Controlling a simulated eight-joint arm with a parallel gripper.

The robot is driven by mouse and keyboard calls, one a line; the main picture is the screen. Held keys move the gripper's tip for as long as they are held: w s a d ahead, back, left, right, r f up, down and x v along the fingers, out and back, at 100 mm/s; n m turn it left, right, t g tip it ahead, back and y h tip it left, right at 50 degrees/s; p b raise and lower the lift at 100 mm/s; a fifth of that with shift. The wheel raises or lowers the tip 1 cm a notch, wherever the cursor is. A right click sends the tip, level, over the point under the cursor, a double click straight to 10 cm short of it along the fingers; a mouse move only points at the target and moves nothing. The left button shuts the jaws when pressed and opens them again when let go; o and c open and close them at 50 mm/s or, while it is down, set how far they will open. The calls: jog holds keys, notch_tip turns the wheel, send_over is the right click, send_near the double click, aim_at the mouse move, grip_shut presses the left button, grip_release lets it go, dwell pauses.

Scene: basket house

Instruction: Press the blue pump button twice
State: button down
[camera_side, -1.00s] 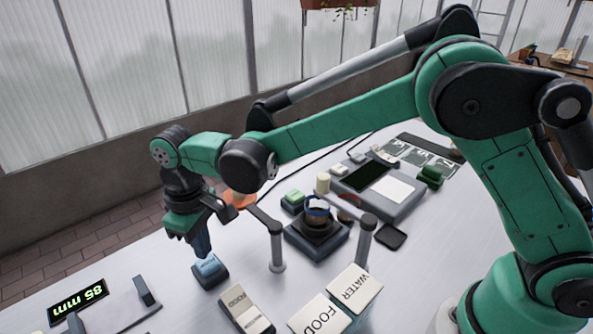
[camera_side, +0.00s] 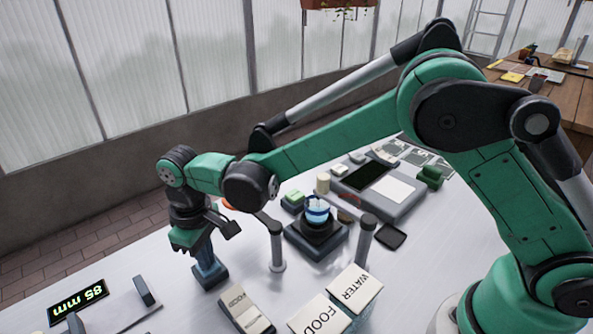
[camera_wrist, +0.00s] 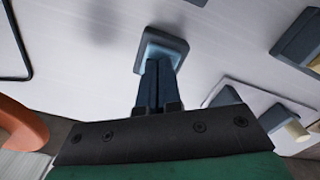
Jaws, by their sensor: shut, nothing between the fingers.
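The pump button is a small light blue block (camera_wrist: 141,58) on a dark blue-grey base (camera_side: 216,281) at the front left of the white table. In the side view my gripper (camera_side: 208,266) points straight down over it and hides most of its top. My fingers are shut with nothing between them, and their tips appear to rest on the button. In the wrist view the shut fingertips (camera_wrist: 160,62) meet the block and only its blue edges show. How far the button is pressed in cannot be told.
A blue-rimmed cup (camera_side: 317,209) stands on a dark stand. WATER (camera_side: 355,287) and FOOD (camera_side: 320,316) boxes and a lettered block (camera_side: 243,309) are at the front. A grey post (camera_side: 276,252) stands right of the button.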

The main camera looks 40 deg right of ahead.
jog(key=shift+r, duration=1.35)
jog(key=shift+f, duration=0.2)
jog(key=shift+f, duration=1.15)
jog(key=shift+r, duration=1.35)
notch_tip(320, 180, up, 6)
dwell(0.8)
